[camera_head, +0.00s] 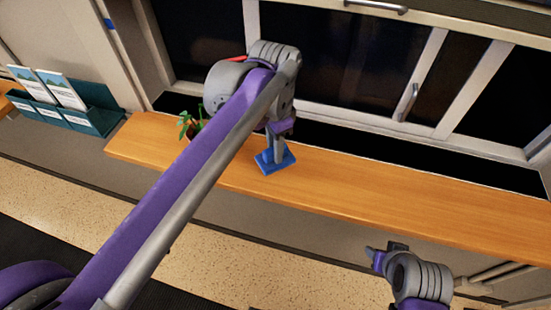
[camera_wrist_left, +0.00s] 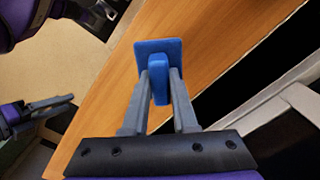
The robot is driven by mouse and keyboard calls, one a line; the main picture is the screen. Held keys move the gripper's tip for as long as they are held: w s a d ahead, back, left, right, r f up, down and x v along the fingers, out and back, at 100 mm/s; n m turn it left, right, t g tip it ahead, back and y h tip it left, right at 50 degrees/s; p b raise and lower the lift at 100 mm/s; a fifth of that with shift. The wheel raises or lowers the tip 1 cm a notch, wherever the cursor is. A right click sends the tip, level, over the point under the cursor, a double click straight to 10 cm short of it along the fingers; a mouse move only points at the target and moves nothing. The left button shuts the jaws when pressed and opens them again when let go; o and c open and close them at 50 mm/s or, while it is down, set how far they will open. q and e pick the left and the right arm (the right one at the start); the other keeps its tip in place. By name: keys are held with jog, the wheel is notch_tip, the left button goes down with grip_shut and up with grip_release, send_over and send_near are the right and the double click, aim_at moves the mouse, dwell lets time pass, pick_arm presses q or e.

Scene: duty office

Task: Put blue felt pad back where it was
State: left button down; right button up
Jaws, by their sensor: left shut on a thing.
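The blue felt pad (camera_head: 268,163) is a flat blue square with an upright blue grip block on it. It is at the wooden sill, near its middle left; I cannot tell whether it touches the wood. In the left wrist view the pad (camera_wrist_left: 158,48) lies beyond the fingertips. My left gripper (camera_head: 279,150) points down, shut on the grip block, with one finger on each side in the left wrist view (camera_wrist_left: 160,85). My right gripper (camera_head: 384,255) is in front of the sill, away from the pad, and its opening is unclear.
The wooden sill (camera_head: 400,200) is clear to the right of the pad. A potted plant (camera_head: 190,125) stands left of it, partly behind my left arm. A green leaflet rack (camera_head: 95,118) is at the far left. Windows (camera_head: 330,60) rise behind the sill.

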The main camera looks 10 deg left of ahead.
pick_arm(q)
jog(key=shift+w+f, duration=0.1)
jog(key=shift+f, duration=2.1)
jog(key=c, duration=1.1)
grip_release()
jog(key=shift+f, duration=0.2)
jog(key=o, duration=0.4)
jog(key=shift+r, duration=0.1)
jog(key=shift+r, duration=0.1)
jog(key=shift+r, duration=0.35)
notch_tip(320, 180, up, 11)
jog(key=shift+r+p, duration=0.2)
jog(key=shift+p, duration=0.15)
